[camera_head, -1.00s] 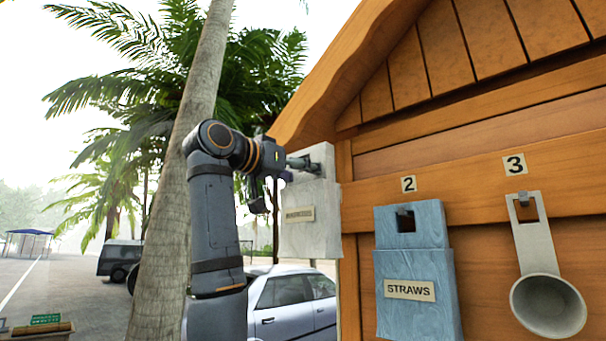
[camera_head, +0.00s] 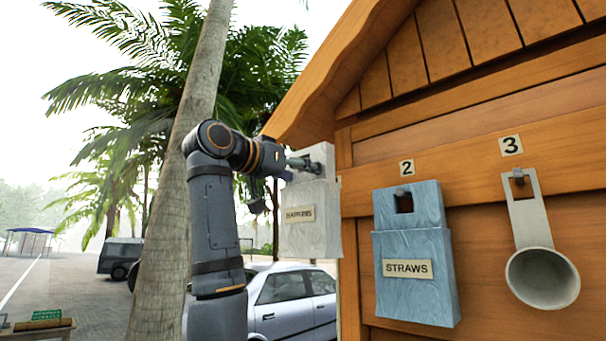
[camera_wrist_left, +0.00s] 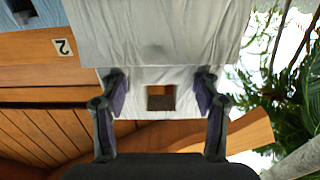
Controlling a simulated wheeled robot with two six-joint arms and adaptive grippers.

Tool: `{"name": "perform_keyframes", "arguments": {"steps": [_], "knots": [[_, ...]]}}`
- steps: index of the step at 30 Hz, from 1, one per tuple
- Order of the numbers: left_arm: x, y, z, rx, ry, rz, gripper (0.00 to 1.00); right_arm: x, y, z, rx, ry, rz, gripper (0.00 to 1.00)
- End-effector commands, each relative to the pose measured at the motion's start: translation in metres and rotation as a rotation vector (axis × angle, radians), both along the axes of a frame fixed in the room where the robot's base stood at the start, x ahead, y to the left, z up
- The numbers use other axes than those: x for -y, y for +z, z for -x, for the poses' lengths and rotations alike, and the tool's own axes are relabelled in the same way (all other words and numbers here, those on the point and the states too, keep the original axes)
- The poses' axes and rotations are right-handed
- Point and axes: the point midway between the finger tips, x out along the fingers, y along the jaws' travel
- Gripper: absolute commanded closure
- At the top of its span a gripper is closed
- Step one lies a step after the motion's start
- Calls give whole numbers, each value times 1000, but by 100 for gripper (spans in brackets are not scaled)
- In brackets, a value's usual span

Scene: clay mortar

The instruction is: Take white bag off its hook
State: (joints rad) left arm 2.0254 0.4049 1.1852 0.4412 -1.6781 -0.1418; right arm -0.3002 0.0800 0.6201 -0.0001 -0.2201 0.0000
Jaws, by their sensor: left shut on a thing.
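The white bag (camera_head: 312,228) hangs upright at the left edge of the wooden hut, with a small label on its front. My left gripper (camera_head: 303,164) is shut on its narrower upper part. In the left wrist view, which is upside down, the fingers (camera_wrist_left: 160,80) press the two sides of the bag's (camera_wrist_left: 160,30) upper tab. The tab has a square hole, and brown wood shows through it. No hook shows clearly in the hole, so I cannot tell whether the bag still rests on one. My right gripper is not in view.
A blue STRAWS bag (camera_head: 416,253) hangs under number 2. A grey scoop (camera_head: 541,277) hangs on a hook under number 3. The hut wall (camera_head: 470,165) stands close on the right. A palm trunk (camera_head: 180,170) and a parked car (camera_head: 290,300) are behind my arm.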

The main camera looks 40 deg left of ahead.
Motion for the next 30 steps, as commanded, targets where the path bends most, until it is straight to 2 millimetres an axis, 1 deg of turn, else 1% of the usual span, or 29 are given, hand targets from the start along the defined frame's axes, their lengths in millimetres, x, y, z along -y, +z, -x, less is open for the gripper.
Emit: {"name": "perform_keyframes", "arguments": {"steps": [1, 30], "knots": [[0, -3, 0, 2, 0, 0, 69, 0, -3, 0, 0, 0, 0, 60], [0, -37, 0, 1, 0, 0, 69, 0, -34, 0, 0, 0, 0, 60]]}}
